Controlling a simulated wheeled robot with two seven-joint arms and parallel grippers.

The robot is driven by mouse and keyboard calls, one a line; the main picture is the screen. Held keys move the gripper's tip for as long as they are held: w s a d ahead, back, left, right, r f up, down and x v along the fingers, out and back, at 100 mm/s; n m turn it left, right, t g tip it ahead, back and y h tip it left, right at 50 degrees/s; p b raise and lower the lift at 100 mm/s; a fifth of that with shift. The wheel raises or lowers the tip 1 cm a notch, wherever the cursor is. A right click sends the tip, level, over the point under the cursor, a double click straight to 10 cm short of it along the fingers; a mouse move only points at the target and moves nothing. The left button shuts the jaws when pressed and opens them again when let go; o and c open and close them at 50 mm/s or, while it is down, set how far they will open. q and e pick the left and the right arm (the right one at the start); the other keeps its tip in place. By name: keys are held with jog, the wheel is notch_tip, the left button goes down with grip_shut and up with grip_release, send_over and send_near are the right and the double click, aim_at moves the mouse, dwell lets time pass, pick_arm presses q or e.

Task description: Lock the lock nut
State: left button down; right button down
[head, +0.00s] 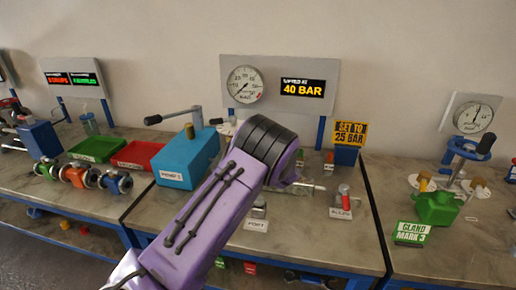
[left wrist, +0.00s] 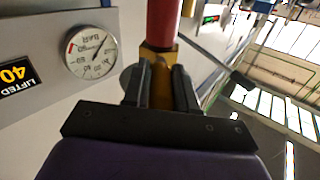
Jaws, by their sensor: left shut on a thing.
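In the left wrist view my left gripper (left wrist: 161,88) is shut on a brass-coloured part (left wrist: 158,64), with a finger on each side of it. A red cylinder (left wrist: 163,22) extends beyond the brass part. I cannot tell for sure whether the brass part is the lock nut. In the head view my purple left arm crosses the middle bench and hides the gripper and what it holds. A gauge (head: 245,84) sits beside a display (head: 303,88) reading "LIFTED AT 40 BAR". A yellow sign (head: 351,133) reads "SET TO 25 BAR". My right gripper is not in view.
A blue box with a lever (head: 186,158) stands left of my arm, beside a red tray (head: 137,154) and a green tray (head: 95,149). A green block (head: 437,207) is on the right bench.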

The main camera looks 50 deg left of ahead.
pick_arm(q)
jog(key=shift+r, duration=0.1)
dwell(0.3)
jog(key=c, duration=0.9)
grip_release()
jog(key=shift+w, duration=0.1)
jog(key=shift+d+b, duration=0.3)
jog(key=shift+d, duration=0.1)
jog(key=d+b, duration=0.2)
jog(key=d, duration=0.7)
jog(key=shift+s+d+b, duration=0.3)
jog(key=shift+s+b, duration=0.1)
